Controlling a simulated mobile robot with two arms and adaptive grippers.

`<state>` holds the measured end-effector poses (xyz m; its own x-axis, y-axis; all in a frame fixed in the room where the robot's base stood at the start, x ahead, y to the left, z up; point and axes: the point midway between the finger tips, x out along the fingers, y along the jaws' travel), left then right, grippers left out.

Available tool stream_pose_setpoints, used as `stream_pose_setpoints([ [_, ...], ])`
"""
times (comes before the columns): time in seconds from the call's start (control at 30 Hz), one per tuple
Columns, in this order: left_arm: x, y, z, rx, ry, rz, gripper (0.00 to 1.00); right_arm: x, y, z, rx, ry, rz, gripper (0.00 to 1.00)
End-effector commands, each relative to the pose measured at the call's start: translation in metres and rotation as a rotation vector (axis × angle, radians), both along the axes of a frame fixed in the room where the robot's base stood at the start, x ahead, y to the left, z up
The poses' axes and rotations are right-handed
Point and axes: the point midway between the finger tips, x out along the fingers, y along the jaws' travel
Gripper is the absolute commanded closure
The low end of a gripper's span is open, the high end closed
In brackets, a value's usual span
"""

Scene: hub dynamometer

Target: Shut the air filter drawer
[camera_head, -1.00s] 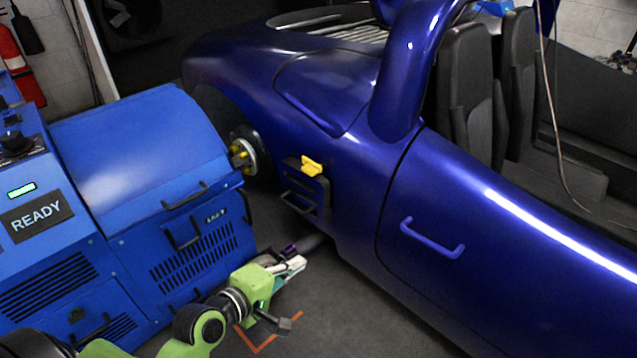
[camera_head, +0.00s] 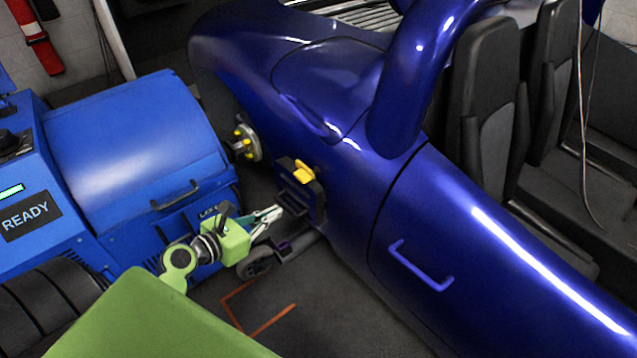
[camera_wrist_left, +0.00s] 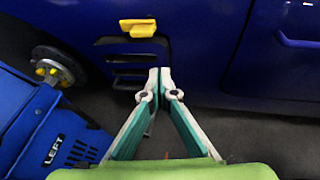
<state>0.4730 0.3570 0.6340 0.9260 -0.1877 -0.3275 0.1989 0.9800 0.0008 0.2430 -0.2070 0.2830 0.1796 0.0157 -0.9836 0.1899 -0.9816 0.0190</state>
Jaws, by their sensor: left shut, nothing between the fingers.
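The air filter drawer appears to be the dark slatted unit (camera_head: 296,198) on the blue car's side, below a yellow latch (camera_head: 304,173). In the left wrist view the yellow latch (camera_wrist_left: 138,27) sits above dark slots (camera_wrist_left: 128,58) in the car's side. How far the drawer stands out is hard to tell. My left gripper (camera_head: 279,210) is shut and empty, its tips pointing at the slatted unit's lower part. In the left wrist view its fingertips (camera_wrist_left: 160,72) meet at the slots' lower right; contact is unclear. My right gripper is not in view.
The blue dynamometer cabinet (camera_head: 130,150) stands at the left, with a READY panel (camera_head: 27,217). A wheel hub (camera_head: 247,144) lies between it and the car. A door handle (camera_head: 420,267) sticks out at the right. Floor with orange marking (camera_head: 262,325) is open below.

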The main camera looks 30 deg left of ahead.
Motion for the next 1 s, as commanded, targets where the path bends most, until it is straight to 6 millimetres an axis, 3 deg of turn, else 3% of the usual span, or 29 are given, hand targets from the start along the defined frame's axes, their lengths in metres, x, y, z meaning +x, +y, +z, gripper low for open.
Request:
stream_pose_setpoints([
  [0.27,0.032,-0.006,-0.011,-0.004,-0.003,0.001,1.00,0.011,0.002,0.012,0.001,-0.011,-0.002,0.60],
  [0.6,0.099,-0.019,-0.036,-0.001,-0.002,0.000,1.00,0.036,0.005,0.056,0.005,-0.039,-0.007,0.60],
  [0.8,0.120,-0.024,-0.044,-0.001,0.000,0.000,1.00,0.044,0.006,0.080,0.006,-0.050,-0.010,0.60],
  [1.0,0.128,-0.025,-0.046,0.000,0.001,0.002,1.00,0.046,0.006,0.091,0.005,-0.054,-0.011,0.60],
])
